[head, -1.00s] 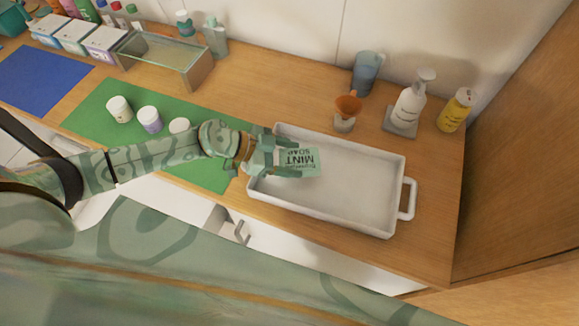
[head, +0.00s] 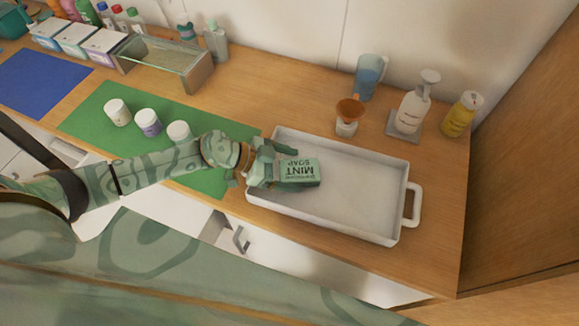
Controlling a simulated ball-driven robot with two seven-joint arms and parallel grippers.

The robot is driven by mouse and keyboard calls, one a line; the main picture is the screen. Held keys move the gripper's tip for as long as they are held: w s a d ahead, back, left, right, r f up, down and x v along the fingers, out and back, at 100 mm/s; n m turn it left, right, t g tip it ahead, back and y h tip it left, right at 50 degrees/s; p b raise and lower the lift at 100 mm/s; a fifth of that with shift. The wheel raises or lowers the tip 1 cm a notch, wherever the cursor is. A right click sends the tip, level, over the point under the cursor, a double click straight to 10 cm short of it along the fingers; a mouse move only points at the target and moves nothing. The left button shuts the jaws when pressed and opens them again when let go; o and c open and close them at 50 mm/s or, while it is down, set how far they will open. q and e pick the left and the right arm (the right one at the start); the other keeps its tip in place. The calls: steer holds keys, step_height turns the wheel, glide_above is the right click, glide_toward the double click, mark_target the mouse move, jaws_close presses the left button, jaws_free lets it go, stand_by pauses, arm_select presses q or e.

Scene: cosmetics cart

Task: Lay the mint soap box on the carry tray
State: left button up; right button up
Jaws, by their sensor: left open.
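The mint soap box (head: 299,171) is a pale green box with dark "MINT SOAP" lettering. It is in the left part of the white carry tray (head: 365,232), label side up; I cannot tell for sure whether its underside fully touches the tray floor. My left gripper (head: 283,165) reaches over the tray's left rim. It is open, with its fingers at the box's left end. My right gripper is not in view.
A green mat (head: 92,117) with several white jars lies left of the tray. The tray's right half is empty.

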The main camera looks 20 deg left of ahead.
arm_select(q)
steer(key=p+v, duration=0.1)
steer(key=v, duration=1)
steer(key=shift+s+a+r, duration=0.2)
steer(key=shift+a, duration=0.1)
steer(key=shift+d, duration=0.1)
